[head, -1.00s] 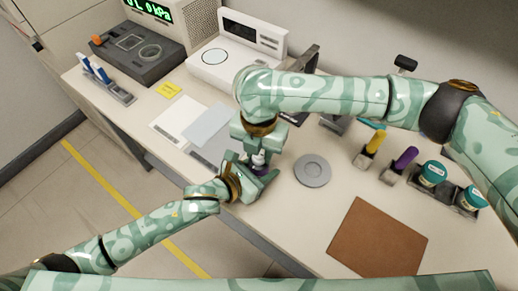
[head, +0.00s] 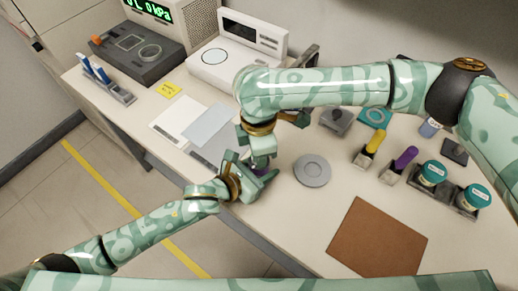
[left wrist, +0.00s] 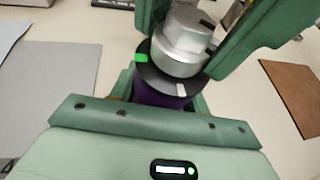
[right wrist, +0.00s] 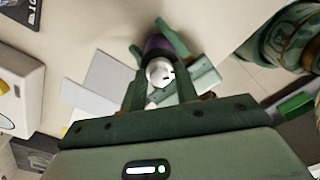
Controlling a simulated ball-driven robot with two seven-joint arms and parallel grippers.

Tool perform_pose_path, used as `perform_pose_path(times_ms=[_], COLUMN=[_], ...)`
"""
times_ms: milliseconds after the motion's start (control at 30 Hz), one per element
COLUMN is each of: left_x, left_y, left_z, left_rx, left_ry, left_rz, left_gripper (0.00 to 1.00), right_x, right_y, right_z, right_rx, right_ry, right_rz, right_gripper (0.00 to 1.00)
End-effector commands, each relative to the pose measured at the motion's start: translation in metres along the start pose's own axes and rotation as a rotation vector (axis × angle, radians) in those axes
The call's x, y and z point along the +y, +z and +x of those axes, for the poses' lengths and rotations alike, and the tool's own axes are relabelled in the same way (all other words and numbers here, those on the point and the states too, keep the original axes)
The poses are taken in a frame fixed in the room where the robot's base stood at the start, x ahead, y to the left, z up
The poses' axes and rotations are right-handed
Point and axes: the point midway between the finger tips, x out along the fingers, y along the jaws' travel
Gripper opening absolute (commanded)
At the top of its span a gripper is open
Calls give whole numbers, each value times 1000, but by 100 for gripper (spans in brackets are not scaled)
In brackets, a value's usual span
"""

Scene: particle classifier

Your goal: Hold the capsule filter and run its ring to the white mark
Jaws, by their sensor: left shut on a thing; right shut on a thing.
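The capsule filter has a purple body (left wrist: 160,97), a black collar and a silver ring-like top (left wrist: 180,45). The collar bears a green mark (left wrist: 141,58) on its left and a white mark (left wrist: 181,90) at its near side. My left gripper (head: 262,172) is shut on the purple body, above the table's front edge. My right gripper (head: 261,152) comes from above and is shut on the silver top, seen between its fingers in the right wrist view (right wrist: 160,72). A small dark notch shows on the silver top. The fingers hide parts of the filter.
A grey disc (head: 312,170) lies just right of the grippers, with a brown mat (head: 378,237) nearer the front. Yellow and purple handled tools (head: 375,142) and teal-lidded jars (head: 433,173) stand further right. Flat sheets (head: 208,125) lie at the left.

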Motion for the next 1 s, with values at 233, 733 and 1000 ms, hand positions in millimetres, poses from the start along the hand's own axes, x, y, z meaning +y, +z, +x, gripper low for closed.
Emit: perform_pose_path(times_ms=[233, 733, 1000], left_x=[1, 0, 0], left_y=[-5, -5, -5], left_z=[0, -1, 0], left_rx=[12, 12, 12], left_ry=[3, 2, 2], left_rz=[1, 1, 1], left_gripper=[1, 1, 1], right_x=[1, 1, 1], right_y=[-2, -1, -1], right_z=[-3, -3, -3], right_rx=[5, 5, 6], right_ry=[3, 2, 1], right_rz=[232, 665, 805], right_gripper=[7, 8, 7])
